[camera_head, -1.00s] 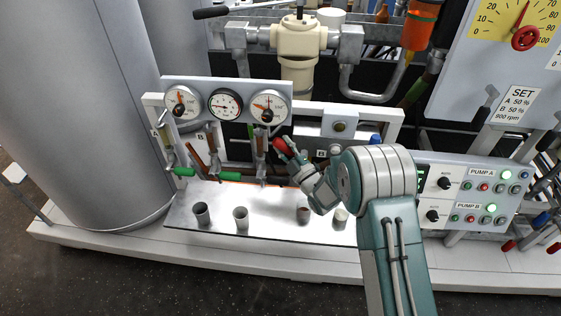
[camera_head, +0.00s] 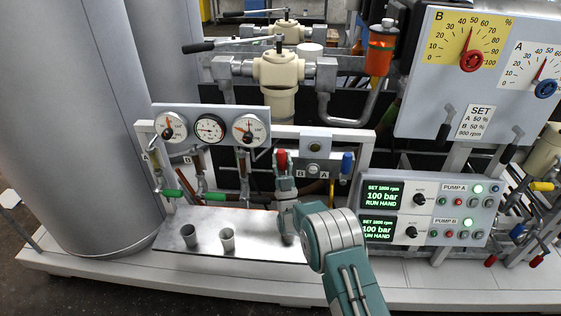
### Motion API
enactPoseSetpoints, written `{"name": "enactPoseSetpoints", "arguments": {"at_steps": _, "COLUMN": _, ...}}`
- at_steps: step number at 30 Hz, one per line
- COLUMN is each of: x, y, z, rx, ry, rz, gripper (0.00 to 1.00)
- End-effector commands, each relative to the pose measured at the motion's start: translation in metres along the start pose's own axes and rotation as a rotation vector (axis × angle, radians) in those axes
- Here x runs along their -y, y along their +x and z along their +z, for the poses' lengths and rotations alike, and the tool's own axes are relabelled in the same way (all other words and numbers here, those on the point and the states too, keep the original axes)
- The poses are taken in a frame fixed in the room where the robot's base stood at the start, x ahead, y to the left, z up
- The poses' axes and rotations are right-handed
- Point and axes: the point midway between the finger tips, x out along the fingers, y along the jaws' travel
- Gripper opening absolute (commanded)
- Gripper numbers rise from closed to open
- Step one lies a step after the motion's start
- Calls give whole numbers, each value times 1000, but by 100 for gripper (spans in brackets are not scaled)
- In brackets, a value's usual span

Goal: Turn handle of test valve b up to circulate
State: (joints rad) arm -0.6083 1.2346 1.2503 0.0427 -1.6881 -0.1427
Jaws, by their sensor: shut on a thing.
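The red handle (camera_head: 281,160) stands about upright at the left end of the small test valve panel (camera_head: 316,172), beside the label B. A blue handle (camera_head: 347,163) stands upright at the right end, beside the label A. My gripper (camera_head: 283,176) comes from below and is shut on the red handle, whose top sticks out above the fingers. The fingers hide the handle's lower part and pivot. No "circulate" marking can be read.
Three gauges (camera_head: 210,130) and green-handled valves (camera_head: 172,193) are at left. The pump panel (camera_head: 430,212) stands close right of my arm.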

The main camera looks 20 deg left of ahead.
Motion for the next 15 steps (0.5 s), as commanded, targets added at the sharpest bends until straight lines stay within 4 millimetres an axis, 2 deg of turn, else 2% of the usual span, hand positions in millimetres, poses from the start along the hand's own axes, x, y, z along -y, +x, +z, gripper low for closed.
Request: {"name": "enactPoseSetpoints", "arguments": {"at_steps": 15, "x": -6, "y": -6, "z": 4, "rx": -1, "ry": 66, "rz": 65, "gripper": 0}}
